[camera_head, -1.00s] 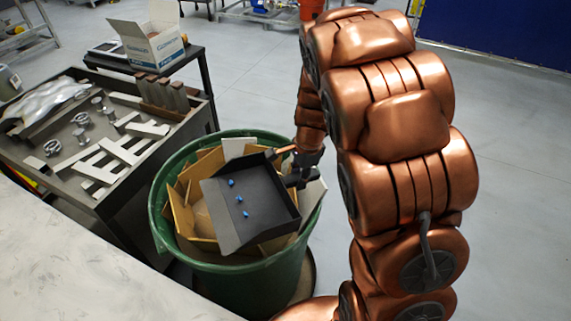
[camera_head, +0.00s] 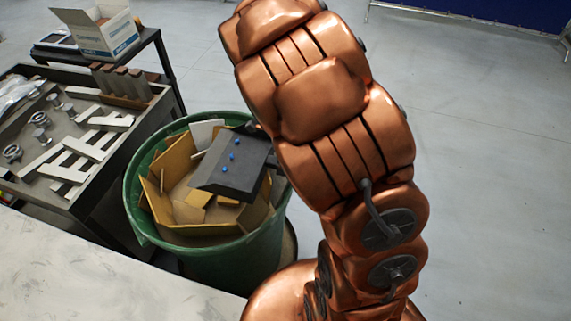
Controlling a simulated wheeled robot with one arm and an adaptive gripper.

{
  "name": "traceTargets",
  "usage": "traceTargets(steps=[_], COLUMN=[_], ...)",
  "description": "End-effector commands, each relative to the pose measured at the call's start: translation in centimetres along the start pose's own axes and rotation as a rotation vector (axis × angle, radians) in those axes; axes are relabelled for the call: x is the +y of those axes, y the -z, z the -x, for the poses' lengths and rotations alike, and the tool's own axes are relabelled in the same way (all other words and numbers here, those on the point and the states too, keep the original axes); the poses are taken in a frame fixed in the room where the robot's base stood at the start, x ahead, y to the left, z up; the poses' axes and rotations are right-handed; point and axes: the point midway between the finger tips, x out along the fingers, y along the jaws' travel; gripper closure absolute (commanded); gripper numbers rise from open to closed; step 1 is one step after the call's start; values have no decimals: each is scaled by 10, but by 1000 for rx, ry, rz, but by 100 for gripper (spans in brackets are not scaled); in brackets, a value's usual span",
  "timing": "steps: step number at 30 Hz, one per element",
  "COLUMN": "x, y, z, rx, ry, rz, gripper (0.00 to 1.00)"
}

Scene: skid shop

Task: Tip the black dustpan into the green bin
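The black dustpan (camera_head: 236,176) is over the green bin (camera_head: 213,262), tilted with its open lip down toward the left. Several small blue bits (camera_head: 232,156) still lie on its upper face. The bin is filled with cardboard and wood scraps. My gripper (camera_head: 277,163) is at the dustpan's right side, at the bin's right rim. It is mostly hidden behind my copper arm, so its fingers and the dustpan's handle do not show clearly.
A dark cart (camera_head: 118,160) with metal parts stands left of the bin. An open white box (camera_head: 104,30) sits on a stand behind it. A pale tabletop (camera_head: 70,275) fills the lower left. The floor at right is clear.

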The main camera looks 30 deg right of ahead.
Motion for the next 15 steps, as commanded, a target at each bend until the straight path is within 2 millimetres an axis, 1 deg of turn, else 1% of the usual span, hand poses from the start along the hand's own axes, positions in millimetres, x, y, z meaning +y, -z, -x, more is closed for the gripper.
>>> traceTargets(steps=[2,10,15], x=[-3,-1,-4], y=[-3,-10,-16], z=[5,17,28], rx=[24,113,174], ry=[7,6,8], rz=[4,5,5], gripper=[100,100,100])
